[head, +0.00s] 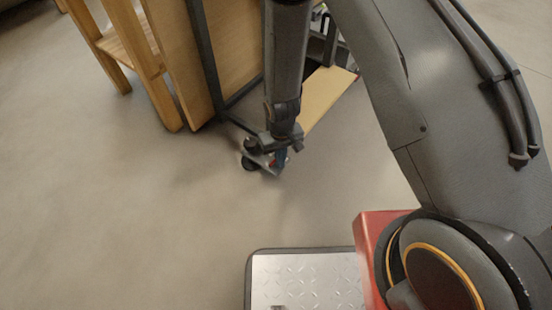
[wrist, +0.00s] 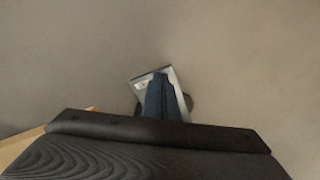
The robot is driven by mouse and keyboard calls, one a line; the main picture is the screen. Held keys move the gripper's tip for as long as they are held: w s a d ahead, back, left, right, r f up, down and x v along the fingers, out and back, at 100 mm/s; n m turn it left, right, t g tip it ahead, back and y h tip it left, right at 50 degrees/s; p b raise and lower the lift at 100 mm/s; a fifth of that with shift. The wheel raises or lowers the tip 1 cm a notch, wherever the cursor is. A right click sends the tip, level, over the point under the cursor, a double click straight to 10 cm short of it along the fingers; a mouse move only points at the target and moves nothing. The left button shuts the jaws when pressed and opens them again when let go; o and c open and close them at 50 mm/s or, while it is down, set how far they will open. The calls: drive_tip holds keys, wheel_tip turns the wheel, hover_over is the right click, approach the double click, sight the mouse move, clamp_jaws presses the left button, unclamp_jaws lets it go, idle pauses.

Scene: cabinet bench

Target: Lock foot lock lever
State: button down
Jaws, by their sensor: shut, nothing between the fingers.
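A caster with a metal foot lock lever (head: 262,161) sits on the floor at the bottom corner of the dark-framed cabinet bench. My gripper (head: 281,158) points down at this caster and is right at the lever in the head view. In the wrist view the blue fingers of my gripper (wrist: 158,88) are together, with nothing between them. The pale metal plate of the lever (wrist: 177,78) shows around and behind the fingertips. Dark wheel parts show at its sides. Whether the fingertips touch the lever, and how far it is tilted, I cannot tell.
The bench (head: 230,50), with wooden panels and a dark frame, stands directly behind my gripper. A wooden stool (head: 125,45) is at the upper left. The grey floor (head: 110,220) is clear to the left and in front of the caster.

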drive_tip(key=shift+w+a, duration=0.7)
drive_tip(key=shift+a, duration=0.2)
idle(0.4)
drive_tip(key=shift+r, duration=0.1)
drive_tip(key=shift+s+d+r+p, duration=0.2)
drive_tip(key=shift+d+r+p, duration=0.05)
drive_tip(key=shift+r+p, duration=0.3)
drive_tip(key=shift+s+d+r+p, duration=0.25)
drive_tip(key=shift+r+p, duration=0.15)
drive_tip(key=shift+p, duration=0.15)
wheel_tip(320, 180, up, 7)
drive_tip(key=p, duration=0.6)
drive_tip(key=shift+w, duration=0.1)
